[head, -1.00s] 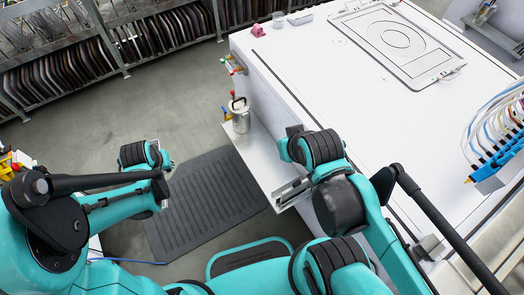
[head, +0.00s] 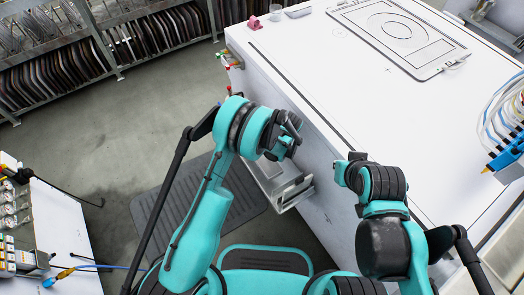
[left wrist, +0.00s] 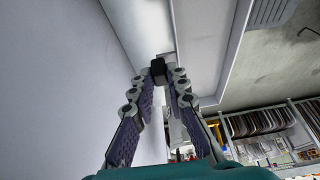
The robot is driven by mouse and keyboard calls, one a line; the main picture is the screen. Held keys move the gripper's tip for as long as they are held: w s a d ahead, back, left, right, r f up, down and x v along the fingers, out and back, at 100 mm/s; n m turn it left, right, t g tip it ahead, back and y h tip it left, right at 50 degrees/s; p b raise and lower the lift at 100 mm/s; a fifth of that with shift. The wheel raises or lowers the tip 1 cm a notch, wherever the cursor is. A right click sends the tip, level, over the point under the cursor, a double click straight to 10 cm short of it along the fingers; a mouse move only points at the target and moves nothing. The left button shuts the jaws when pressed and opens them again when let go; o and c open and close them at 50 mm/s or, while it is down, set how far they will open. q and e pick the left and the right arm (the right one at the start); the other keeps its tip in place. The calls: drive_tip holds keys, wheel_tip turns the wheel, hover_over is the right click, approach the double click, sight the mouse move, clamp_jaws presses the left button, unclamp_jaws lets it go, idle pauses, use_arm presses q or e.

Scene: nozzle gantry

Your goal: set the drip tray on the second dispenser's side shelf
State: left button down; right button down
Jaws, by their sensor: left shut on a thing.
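My left gripper (head: 284,146) is over the side of the white gantry, just above a silver, tray-like metal piece (head: 292,191). This looks like the drip tray, at the near end of the side shelf (head: 264,172). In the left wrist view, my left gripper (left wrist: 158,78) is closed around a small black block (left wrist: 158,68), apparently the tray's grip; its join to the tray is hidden. My left arm covers much of the shelf. My right gripper (head: 346,170) is apart, over the gantry's near edge; its finger gap is not clear.
The white gantry table (head: 400,130) carries a framed plate (head: 398,38). A pink piece (head: 254,23) and a small cup (head: 275,12) stand at its far corner. A dark ribbed mat (head: 180,200) lies on the floor. Racks (head: 60,70) line the back.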

use_arm(q)
wheel_tip(320, 180, down, 10)
drive_tip(key=b, duration=0.4)
drive_tip(key=shift+r, duration=0.15)
drive_tip(key=c, duration=1.5)
unclamp_jaws()
